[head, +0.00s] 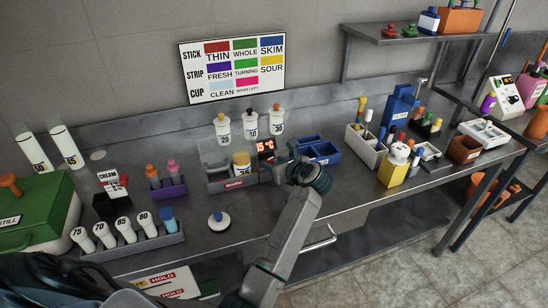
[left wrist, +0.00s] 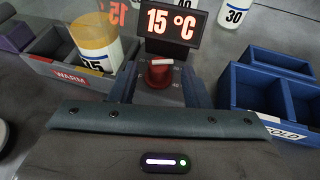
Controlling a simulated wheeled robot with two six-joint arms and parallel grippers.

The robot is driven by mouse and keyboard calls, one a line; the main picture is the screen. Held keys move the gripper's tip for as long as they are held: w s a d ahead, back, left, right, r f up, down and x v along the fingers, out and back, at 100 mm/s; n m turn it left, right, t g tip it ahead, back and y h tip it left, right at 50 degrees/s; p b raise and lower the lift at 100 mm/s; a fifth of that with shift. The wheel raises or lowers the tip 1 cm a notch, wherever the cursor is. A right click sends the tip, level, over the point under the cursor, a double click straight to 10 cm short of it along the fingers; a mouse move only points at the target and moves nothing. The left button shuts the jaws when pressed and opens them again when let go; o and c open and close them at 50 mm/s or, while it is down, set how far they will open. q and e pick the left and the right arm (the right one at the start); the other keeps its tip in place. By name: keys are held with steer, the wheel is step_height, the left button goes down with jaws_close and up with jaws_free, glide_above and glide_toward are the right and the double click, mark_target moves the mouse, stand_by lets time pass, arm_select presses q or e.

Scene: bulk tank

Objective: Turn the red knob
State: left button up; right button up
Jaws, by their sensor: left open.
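The red knob (left wrist: 159,73) shows in the left wrist view, just below a dark display (left wrist: 170,26) reading 15 °C. A white mark lies across the top of the knob, roughly level in the picture. My left gripper (left wrist: 160,85) is open, with one finger on each side of the knob; I cannot tell whether they touch it. In the head view my left gripper (head: 284,170) is at the display (head: 265,148), and the knob is hidden there. My right gripper is not in view.
A grey WARM box (head: 222,186) holding a yellow-topped cup is left of the gripper; a blue COLD bin (head: 322,155) is right. White cups (head: 250,128) stand behind. A small white-and-blue dispenser (head: 219,222) stands in front on the steel bench.

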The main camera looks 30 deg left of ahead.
arm_select(q)
steer(key=shift+w+a+f, duration=0.2)
steer(key=shift+a+f, duration=0.05)
steer(key=shift+a, duration=0.3)
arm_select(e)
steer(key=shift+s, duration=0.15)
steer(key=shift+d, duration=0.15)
arm_select(q)
steer(key=shift+c, duration=1.1)
jaws_close()
steer(key=m+t, duration=0.1)
steer(key=m+t+h+p, duration=0.1)
steer(key=t, duration=0.1)
steer(key=shift+s+a+r+m+h+p, duration=0.2)
steer(key=shift+s+r+m+h+p, duration=0.1)
steer(key=shift+s+m+p, duration=0.1)
steer(key=shift+f+m+t+h+p, duration=0.1)
steer(key=shift+m+t+h+p, duration=0.5)
steer(key=shift+m, duration=0.1)
steer(key=shift+f+m, duration=0.1)
steer(key=shift+m, duration=0.2)
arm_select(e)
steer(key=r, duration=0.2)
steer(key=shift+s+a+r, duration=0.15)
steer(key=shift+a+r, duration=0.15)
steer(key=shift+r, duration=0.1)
